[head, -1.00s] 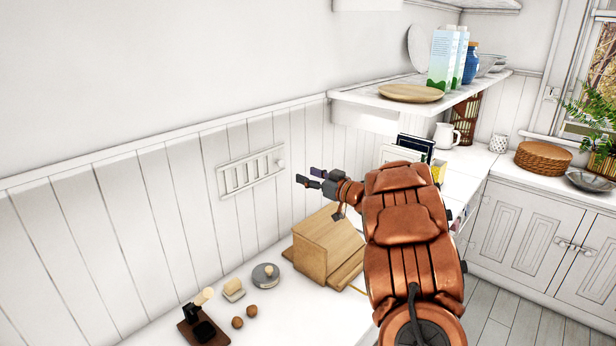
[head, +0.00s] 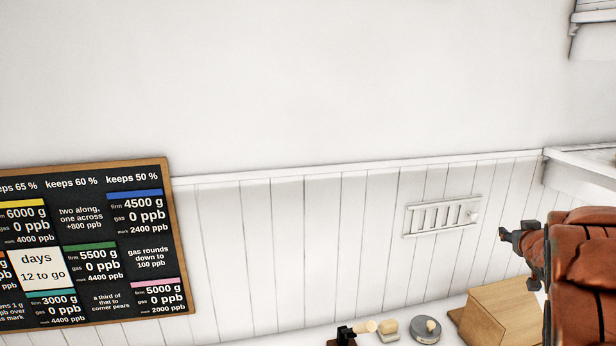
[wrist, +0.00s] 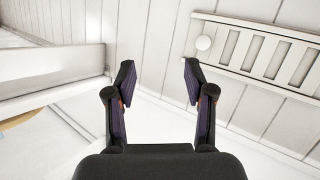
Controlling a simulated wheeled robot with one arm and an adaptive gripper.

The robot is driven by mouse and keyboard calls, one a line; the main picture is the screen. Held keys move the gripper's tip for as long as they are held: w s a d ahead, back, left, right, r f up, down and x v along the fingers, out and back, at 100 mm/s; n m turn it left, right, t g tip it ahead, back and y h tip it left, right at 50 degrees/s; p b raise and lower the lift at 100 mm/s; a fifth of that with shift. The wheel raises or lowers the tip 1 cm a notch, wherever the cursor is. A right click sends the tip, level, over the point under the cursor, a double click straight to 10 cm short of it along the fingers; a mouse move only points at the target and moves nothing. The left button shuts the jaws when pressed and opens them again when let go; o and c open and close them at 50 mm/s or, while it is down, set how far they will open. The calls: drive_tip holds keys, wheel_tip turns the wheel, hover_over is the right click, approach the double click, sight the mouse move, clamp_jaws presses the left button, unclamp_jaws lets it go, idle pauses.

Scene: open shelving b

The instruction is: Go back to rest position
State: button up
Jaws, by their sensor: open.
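My gripper (head: 512,235) is at the right edge of the head view, in front of the panelled wall and above the counter. In the wrist view my gripper (wrist: 158,88) has its two dark fingers spread apart, with nothing between them. White surface shows beyond the fingers. Part of my copper-coloured arm hides what lies behind it at the right edge of the head view.
A slotted wall vent (head: 442,216) is left of my gripper; it also shows in the wrist view (wrist: 262,50). A wooden box (head: 498,312), a grey round lidded item (head: 426,329) and small items stand on the counter. A white shelf (head: 585,165) juts out at right. A chalkboard (head: 130,260) hangs left.

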drive_tip(key=s+a+f+g+y, duration=0.1)
drive_tip(key=s+a+f+g, duration=0.3)
drive_tip(key=s+a, duration=0.7)
drive_tip(key=s+a+f+n+g+y, duration=0.1)
drive_tip(key=s+a+f+g, duration=0.3)
drive_tip(key=s+a, duration=0.7)
drive_tip(key=s+a+f+g+y, duration=0.3)
drive_tip(key=s+a+g, duration=0.4)
drive_tip(key=s, duration=1.6)
drive_tip(key=a+f, duration=0.1)
drive_tip(key=a, duration=0.4)
drive_tip(key=shift+s+n, duration=0.3)
drive_tip(key=shift+s, duration=0.1)
drive_tip(key=shift+c, duration=0.9)
drive_tip(key=shift+d, duration=0.1)
drive_tip(key=shift+c, duration=0.3)
